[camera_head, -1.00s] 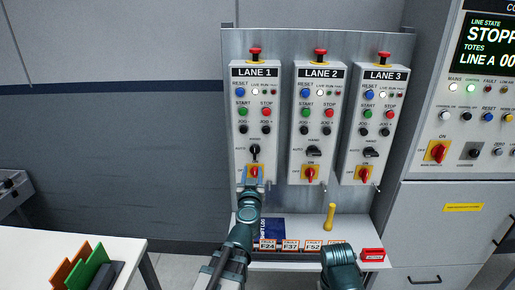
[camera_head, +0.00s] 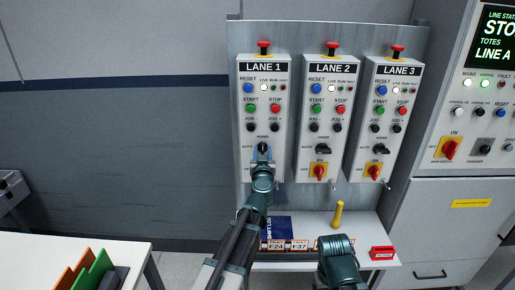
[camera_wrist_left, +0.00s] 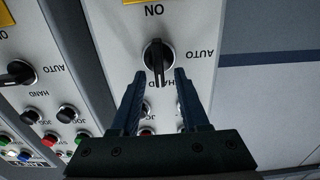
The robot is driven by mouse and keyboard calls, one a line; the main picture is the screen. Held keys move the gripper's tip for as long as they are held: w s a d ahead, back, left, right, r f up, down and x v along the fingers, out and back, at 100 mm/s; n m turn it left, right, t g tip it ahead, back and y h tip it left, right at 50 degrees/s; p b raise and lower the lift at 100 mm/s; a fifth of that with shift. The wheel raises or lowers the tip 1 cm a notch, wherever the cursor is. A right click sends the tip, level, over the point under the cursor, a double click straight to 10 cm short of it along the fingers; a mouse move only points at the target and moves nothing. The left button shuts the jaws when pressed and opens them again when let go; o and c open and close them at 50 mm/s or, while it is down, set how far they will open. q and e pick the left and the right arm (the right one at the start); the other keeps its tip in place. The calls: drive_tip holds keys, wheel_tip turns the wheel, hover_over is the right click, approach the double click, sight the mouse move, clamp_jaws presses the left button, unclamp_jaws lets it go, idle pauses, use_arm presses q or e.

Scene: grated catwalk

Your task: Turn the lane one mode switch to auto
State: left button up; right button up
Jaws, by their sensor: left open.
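The lane one mode switch (camera_head: 263,147) is a black knob on the LANE 1 box (camera_head: 246,110), partly hidden by my gripper in the head view. In the left wrist view, which is upside down, the knob (camera_wrist_left: 157,55) has its handle toward the HAND label. The AUTO label (camera_wrist_left: 199,53) is off to one side. My left gripper (camera_head: 262,160) is open, and in the left wrist view its two fingers (camera_wrist_left: 159,76) lie on either side of the handle, with gaps showing. Whether they touch it is not clear. My right gripper is out of view; only part of that arm shows.
The LANE 2 box (camera_head: 328,110) and LANE 3 box (camera_head: 390,110) stand to the right with similar knobs. Below is a shelf with a blue shift log (camera_head: 279,228), a yellow handle (camera_head: 338,214) and a red block (camera_head: 382,252). A white table (camera_head: 125,250) is at lower left.

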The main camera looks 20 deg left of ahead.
use_arm(q)
drive_tip(key=shift+w+a, duration=0.15)
drive_tip(key=shift+w, duration=0.55)
clamp_jaws()
